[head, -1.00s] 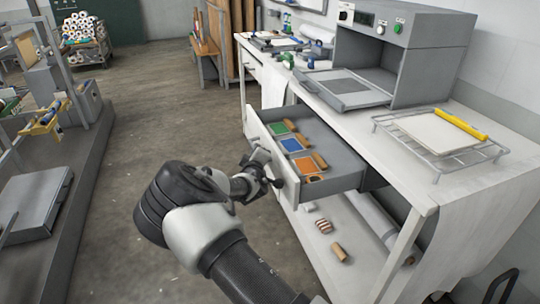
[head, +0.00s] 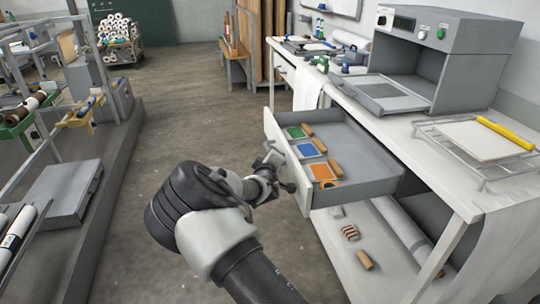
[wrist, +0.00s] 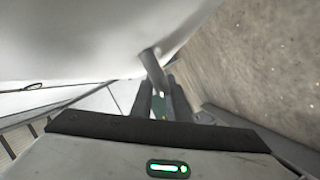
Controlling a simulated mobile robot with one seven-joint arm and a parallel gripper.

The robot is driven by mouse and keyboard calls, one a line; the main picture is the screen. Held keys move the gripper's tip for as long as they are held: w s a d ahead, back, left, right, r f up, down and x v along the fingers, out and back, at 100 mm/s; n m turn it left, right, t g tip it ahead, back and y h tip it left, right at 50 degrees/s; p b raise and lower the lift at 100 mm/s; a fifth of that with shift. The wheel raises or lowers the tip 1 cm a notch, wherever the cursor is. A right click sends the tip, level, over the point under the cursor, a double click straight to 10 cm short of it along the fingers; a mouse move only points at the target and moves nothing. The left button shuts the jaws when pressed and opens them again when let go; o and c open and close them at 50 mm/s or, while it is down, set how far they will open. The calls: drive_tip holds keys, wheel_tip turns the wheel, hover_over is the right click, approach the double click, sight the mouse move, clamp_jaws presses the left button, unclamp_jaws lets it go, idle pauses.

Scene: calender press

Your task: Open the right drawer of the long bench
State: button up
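The long bench (head: 408,128) stands at the right in the head view. Its right drawer (head: 372,180) is pulled well out, showing green, blue and orange swatches and several wooden-handled pieces inside. My gripper (head: 272,160) is at the outer face of the drawer front (head: 290,160). In the wrist view, a grey handle post (wrist: 152,62) comes off the pale drawer front (wrist: 75,40) and ends between the fingers of my gripper (wrist: 161,103). The fingers appear closed around the handle; the exact contact is partly hidden.
A grey press (head: 435,60) and a wire rack (head: 470,150) stand on the bench top. A lower shelf (head: 345,262) holds rolls and small blocks. Another machine (head: 60,195) stands at the left. Bare floor (head: 165,105) lies between it and the bench.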

drive_tip(key=shift+o, duration=1.3)
drive_tip(key=shift+s, duration=0.1)
drive_tip(key=p+v, duration=0.3)
drive_tip(key=v, duration=1.4)
drive_tip(key=shift+s, duration=0.1)
